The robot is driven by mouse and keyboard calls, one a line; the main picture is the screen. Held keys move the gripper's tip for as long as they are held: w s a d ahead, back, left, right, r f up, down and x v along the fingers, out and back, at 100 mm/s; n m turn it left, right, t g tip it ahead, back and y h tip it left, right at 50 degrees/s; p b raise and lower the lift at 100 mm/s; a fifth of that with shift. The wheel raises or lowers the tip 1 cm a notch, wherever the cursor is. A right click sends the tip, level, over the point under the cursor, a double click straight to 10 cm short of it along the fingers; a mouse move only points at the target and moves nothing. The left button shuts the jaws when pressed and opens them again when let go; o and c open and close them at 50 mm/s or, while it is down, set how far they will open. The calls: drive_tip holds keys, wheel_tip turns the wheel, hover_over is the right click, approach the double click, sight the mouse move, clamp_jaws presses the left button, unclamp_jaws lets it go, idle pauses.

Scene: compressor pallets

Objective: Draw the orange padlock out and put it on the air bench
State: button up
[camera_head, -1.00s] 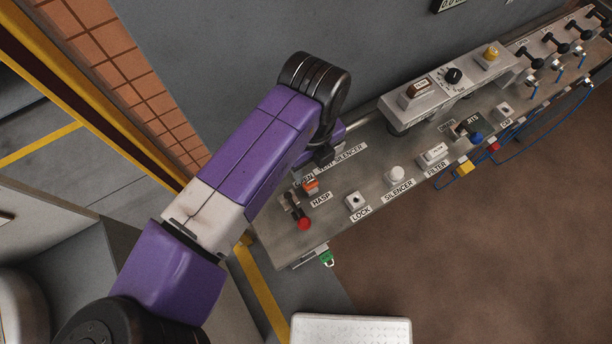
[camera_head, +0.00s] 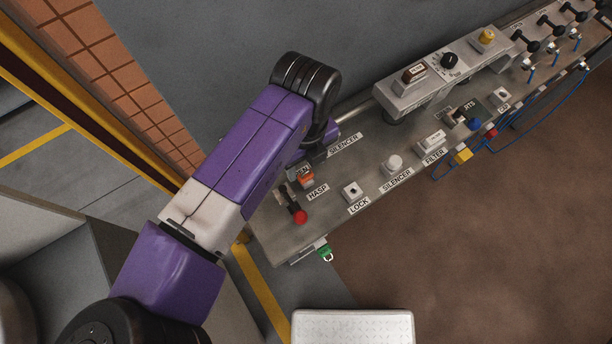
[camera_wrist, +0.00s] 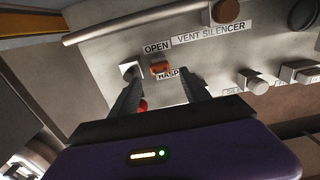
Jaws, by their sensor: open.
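The orange padlock (camera_head: 306,179) sits at the bench's left end, beside the OPEN and HASP labels. It also shows in the wrist view (camera_wrist: 160,68), ahead of and roughly between my gripper's fingertips. My gripper (camera_wrist: 160,80) is open, its two dark fingers apart with nothing between them. I cannot tell how far the tips are from the padlock. In the head view my arm hides most of the gripper. The air bench (camera_head: 362,174) is a long grey metal panel running up to the right.
A red-knobbed lever (camera_head: 299,216) stands close to the padlock. LOCK (camera_head: 352,190) and SILENCER (camera_head: 393,162) fittings stand to the right. A raised control box (camera_head: 415,88) is at the bench's back. A green padlock (camera_head: 325,254) hangs at the front edge. Bare metal lies between the fittings.

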sight(306, 172)
wheel_tip(306, 172, down, 6)
drive_tip(key=b, duration=0.3)
drive_tip(key=shift+r, duration=0.1)
drive_tip(key=shift+c, duration=0.4)
idle(0.9)
clamp_jaws()
drive_tip(key=shift+r+p, duration=0.2)
drive_tip(key=shift+p, duration=0.1)
drive_tip(key=shift+r+p, duration=2.15)
drive_tip(key=shift+r, duration=0.7)
